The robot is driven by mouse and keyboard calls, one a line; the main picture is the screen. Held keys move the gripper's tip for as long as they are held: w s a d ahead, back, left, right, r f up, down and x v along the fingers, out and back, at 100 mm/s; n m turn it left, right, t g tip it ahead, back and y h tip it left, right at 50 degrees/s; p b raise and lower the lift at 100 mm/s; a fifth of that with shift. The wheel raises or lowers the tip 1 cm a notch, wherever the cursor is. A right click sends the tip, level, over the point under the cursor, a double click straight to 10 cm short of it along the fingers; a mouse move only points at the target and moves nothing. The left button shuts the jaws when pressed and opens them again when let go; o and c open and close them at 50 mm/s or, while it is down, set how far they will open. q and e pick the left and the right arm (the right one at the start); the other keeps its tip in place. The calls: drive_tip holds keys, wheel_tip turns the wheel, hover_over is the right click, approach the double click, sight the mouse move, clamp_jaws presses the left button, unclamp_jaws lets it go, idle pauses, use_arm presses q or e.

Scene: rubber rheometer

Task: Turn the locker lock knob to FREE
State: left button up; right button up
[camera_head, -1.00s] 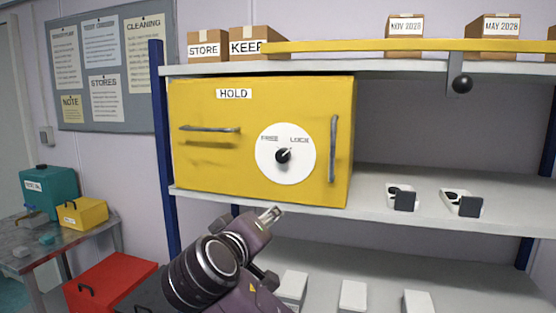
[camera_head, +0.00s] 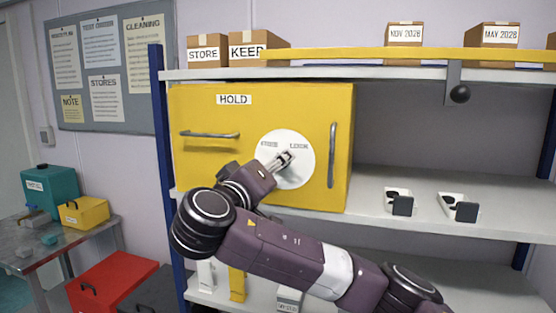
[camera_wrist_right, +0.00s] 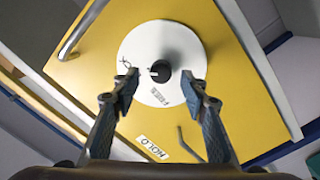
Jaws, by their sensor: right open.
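The yellow locker (camera_head: 205,165), labelled HOLD, carries a round white dial (camera_head: 298,176) with FREE on its left and LOCK on its right. In the head view my right gripper (camera_head: 285,158) is in front of the dial and largely covers the knob. In the right wrist view the black knob (camera_wrist_right: 160,71) is at the dial's centre, its pale mark toward the LOCK lettering. There my right gripper (camera_wrist_right: 159,100) is open, its fingertips spread wide either side of the knob's line and apart from it. My left gripper is not in view.
A vertical handle (camera_head: 332,155) is right of the dial and a horizontal handle (camera_head: 209,134) upper left. A yellow bar (camera_head: 400,56) with a hanging black ball (camera_head: 460,93) crosses above. The locker stands on a grey shelf (camera_head: 440,226) holding two small devices.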

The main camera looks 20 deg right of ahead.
drive_tip(key=shift+x, duration=1.05)
drive_tip(key=shift+c, duration=0.3)
drive_tip(key=shift+a, duration=0.1)
clamp_jaws()
